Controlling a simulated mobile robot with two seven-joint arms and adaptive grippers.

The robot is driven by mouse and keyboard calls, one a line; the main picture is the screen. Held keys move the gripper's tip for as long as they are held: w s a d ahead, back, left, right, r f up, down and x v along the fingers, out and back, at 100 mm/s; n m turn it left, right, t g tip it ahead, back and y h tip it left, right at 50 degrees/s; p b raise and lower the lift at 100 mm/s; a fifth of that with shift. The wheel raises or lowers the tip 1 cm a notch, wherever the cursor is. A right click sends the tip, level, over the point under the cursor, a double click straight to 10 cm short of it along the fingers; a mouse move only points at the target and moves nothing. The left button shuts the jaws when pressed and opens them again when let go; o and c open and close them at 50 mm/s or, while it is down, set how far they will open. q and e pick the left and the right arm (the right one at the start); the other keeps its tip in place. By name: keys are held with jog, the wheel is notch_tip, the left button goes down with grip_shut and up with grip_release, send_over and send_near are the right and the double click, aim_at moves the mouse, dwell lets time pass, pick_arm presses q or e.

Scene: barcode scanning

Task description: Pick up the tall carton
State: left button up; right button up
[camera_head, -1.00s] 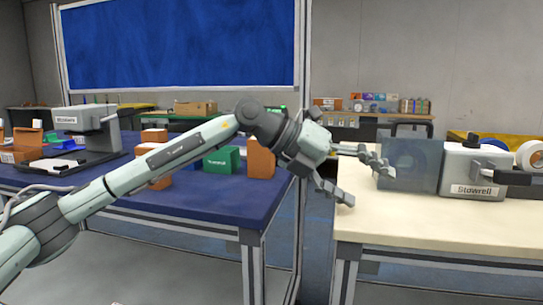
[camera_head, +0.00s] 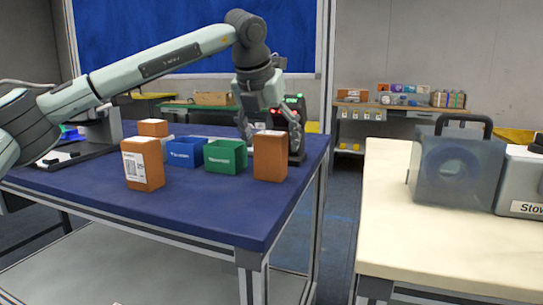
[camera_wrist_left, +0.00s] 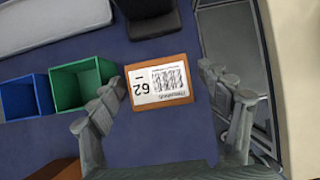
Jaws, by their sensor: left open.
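A tall orange-brown carton (camera_head: 270,157) stands upright near the right end of the blue table. My left gripper (camera_head: 272,128) is above and around its top, pointing down, with its fingers open. In the left wrist view the carton's labelled top (camera_wrist_left: 160,82) lies between the spread fingers of the left gripper (camera_wrist_left: 158,80), with a gap on each side. Another tall carton (camera_head: 143,164) with a white label on its side stands further left. My right gripper is not in view.
A green bin (camera_head: 225,158) and a blue bin (camera_head: 185,152) stand just left of the carton. A smaller orange box (camera_head: 153,127) is behind. A dark device with lit buttons (camera_head: 295,103) is behind the gripper. The table's right edge is close.

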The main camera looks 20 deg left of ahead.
aim_at(274, 150)
pick_arm(q)
jog(key=shift+x, duration=1.95)
jog(key=shift+r, duration=0.1)
jog(key=c, duration=1.6)
jog(key=shift+r, duration=0.15)
